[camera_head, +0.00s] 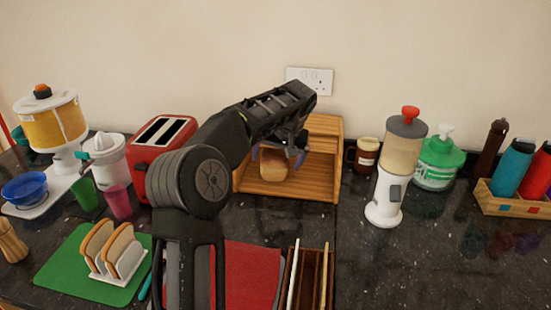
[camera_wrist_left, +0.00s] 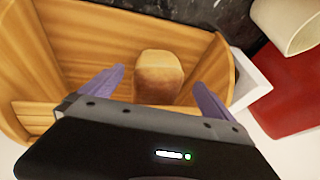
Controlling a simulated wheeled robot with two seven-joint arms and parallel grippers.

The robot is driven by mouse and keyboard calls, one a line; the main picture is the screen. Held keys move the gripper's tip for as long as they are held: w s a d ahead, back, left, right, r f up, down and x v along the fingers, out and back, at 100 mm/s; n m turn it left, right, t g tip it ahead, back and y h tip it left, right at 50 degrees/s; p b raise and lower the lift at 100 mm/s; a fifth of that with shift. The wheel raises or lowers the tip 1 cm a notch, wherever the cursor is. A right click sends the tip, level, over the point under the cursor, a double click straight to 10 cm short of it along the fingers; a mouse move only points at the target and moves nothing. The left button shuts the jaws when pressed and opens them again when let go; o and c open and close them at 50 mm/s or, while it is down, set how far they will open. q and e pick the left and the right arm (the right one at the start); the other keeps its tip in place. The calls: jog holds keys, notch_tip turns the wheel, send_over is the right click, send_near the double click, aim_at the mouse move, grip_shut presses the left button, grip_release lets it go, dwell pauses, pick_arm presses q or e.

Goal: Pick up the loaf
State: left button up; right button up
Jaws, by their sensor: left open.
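The loaf (camera_head: 273,166) is a small brown block of bread sitting inside the open wooden bread box (camera_head: 318,178) against the back wall. In the left wrist view the loaf (camera_wrist_left: 158,76) shows between the two purple fingers, with a gap on each side. My left gripper (camera_head: 278,150) is open at the mouth of the box, just in front of and above the loaf, not visibly touching it. It also shows in the left wrist view (camera_wrist_left: 158,92). My right gripper is not in view.
A red toaster (camera_head: 148,148) stands just left of the box. A brown jar (camera_head: 366,156) and a white dispenser (camera_head: 388,185) stand to its right. A toast rack (camera_head: 118,278) on a green mat (camera_head: 62,268) is at the front left. The counter at the front right is clear.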

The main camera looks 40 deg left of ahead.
pick_arm(q)
jog(key=x, duration=0.4)
jog(key=shift+w+a+f+p, duration=0.1)
jog(key=shift+f+p, duration=0.1)
jog(key=shift+p, duration=0.2)
jog(key=shift+c, duration=0.6)
jog(key=c, duration=1.3)
jog(key=shift+c, duration=0.7)
jog(key=shift+r, duration=0.25)
